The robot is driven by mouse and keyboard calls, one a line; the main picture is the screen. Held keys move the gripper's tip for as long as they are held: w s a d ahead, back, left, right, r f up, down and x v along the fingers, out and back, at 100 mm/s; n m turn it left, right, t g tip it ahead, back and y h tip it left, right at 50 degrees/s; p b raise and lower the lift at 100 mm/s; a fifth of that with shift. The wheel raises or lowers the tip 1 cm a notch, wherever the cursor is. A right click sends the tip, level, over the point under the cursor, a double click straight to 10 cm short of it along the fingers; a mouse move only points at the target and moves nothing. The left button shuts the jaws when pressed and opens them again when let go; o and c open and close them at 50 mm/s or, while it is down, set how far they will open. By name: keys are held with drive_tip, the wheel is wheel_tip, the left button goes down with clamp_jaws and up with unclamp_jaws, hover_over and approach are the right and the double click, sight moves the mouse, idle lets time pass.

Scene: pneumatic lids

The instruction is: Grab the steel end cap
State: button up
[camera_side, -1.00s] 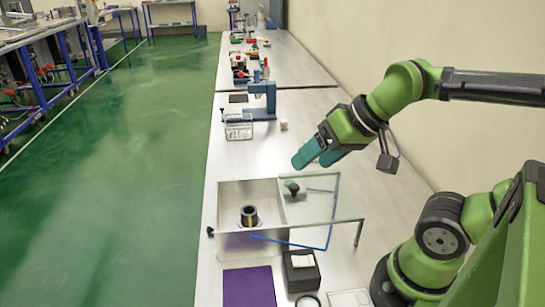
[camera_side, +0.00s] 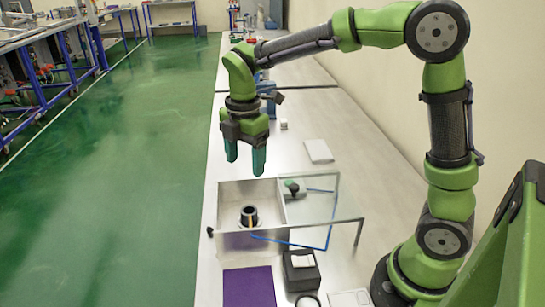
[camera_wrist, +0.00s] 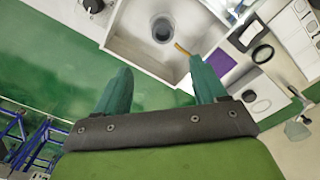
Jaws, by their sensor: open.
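A short, round steel part with a dark rim (camera_side: 249,216), which looks like the end cap, stands in the left compartment of a steel box (camera_side: 252,243). It also shows in the wrist view (camera_wrist: 162,30), near the top of the picture. An orange-brown strip shows beside it. My gripper (camera_side: 245,167) points down above the box's back edge, higher than the cap and apart from it. Its two teal fingers are open with nothing between them. In the wrist view my gripper (camera_wrist: 160,66) has its fingertips either side of the cap's line, short of it.
A clear panel (camera_side: 322,207) and a blue tube (camera_side: 329,236) lie right of the open compartment, with a dark green knob (camera_side: 291,187). A purple mat (camera_side: 249,287) and a black block (camera_side: 301,271) lie in front. Bench equipment stands behind.

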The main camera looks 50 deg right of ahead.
drive_tip(key=r+n, duration=0.1)
drive_tip(key=n, duration=0.3)
hover_over(249, 210)
drive_tip(key=shift+n, duration=0.3)
drive_tip(key=f, duration=1.1)
drive_tip(key=shift+s+a+f, duration=0.25)
drive_tip(key=shift+s+a, duration=0.05)
drive_tip(key=shift+a, duration=0.1)
drive_tip(key=shift+s+f, duration=0.2)
drive_tip(key=shift+f, duration=2.45)
drive_tip(key=c, duration=1.3)
clamp_jaws()
drive_tip(key=shift+r, duration=0.1)
